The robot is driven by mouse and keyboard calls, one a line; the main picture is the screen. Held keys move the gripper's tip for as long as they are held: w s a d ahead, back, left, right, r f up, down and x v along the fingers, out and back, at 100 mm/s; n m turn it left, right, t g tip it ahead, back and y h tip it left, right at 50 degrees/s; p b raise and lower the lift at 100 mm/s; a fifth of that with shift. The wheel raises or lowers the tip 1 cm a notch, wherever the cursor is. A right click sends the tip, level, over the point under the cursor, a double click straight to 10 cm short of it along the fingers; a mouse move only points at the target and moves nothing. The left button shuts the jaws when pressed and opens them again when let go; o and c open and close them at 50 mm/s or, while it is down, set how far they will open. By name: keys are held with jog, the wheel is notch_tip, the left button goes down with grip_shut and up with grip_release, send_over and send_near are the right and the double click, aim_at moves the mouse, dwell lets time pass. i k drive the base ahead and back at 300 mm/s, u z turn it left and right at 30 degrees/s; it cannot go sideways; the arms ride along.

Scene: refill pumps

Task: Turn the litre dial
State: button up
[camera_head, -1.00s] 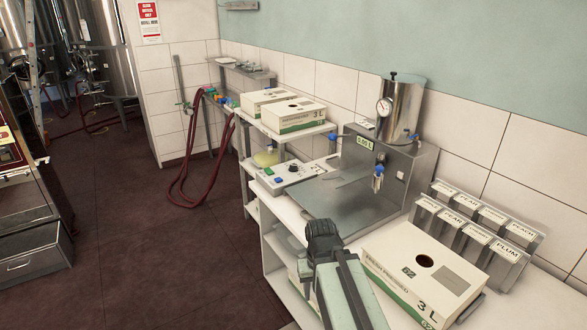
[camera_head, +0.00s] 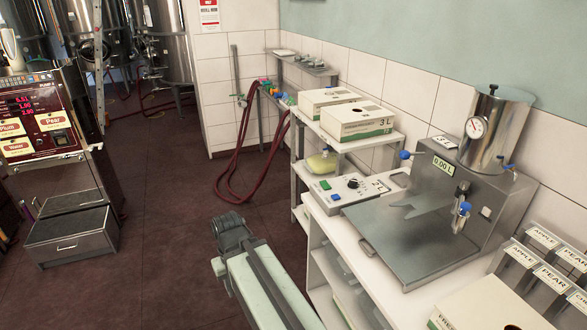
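The litre dial is a small dark knob (camera_head: 353,183) on a white control box (camera_head: 345,192), which stands on the counter's left end beside a green and a blue button. My gripper (camera_head: 228,226) is at the end of my green-grey arm, left of the counter edge and apart from the box. It is seen from behind, and its fingers are too hidden to tell whether they are open or shut. The filling machine (camera_head: 455,200) right of the box has a display reading 0.00 L.
A steel tray (camera_head: 400,245) lies before the machine. Cartons (camera_head: 355,121) stand on a shelf behind the box. Labelled holders (camera_head: 545,240) and another carton (camera_head: 490,308) are at the lower right. Red hoses (camera_head: 235,165) hang at the back.

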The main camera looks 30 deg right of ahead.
aim_at(353, 183)
jog(key=u, duration=0.35)
jog(key=i, duration=1.5)
jog(key=z, duration=0.1)
